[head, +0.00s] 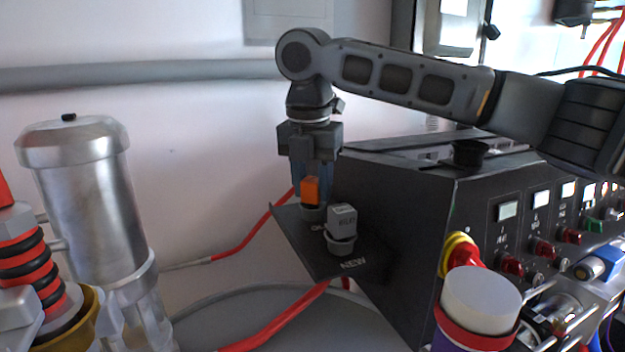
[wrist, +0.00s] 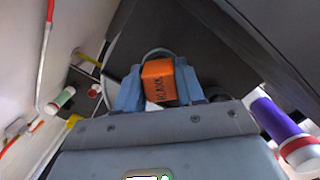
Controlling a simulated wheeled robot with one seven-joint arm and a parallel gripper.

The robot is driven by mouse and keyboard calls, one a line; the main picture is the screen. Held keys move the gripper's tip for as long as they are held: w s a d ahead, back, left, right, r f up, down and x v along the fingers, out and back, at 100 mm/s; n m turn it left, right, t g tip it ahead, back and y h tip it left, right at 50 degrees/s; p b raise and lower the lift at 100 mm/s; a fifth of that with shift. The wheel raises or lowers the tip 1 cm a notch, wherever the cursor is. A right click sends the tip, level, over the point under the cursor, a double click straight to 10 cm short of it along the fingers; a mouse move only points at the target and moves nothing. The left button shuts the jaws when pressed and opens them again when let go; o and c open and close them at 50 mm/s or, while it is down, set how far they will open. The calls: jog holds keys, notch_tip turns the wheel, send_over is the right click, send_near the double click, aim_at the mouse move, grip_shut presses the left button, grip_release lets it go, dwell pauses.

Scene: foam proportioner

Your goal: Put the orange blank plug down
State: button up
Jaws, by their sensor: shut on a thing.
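The orange blank plug (head: 311,190) is between the fingers of my gripper (head: 313,180), which is shut on it. In the wrist view the plug (wrist: 158,82) shows dark lettering and sits between the two blue-grey fingertips of my gripper (wrist: 160,95). My gripper points down over the far left part of a dark shelf (head: 300,250). The plug's lower end is at or just above a light round cup (head: 313,212) on that shelf; I cannot tell if it is fully seated.
A grey relay block (head: 342,220) stands in a second cup by the word NEW, close to the right. The dark control cabinet (head: 400,210) rises just behind and right. A metal cylinder (head: 80,200) stands at the left. Red hoses (head: 275,320) run below.

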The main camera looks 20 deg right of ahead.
aim_at(309, 182)
jog(key=shift+f, duration=0.2)
jog(key=o, duration=1.1)
jog(key=shift+c, duration=0.2)
jog(key=shift+r, duration=0.15)
notch_tip(309, 182, up, 12)
jog(key=s+a+b, duration=0.1)
jog(key=b, duration=0.1)
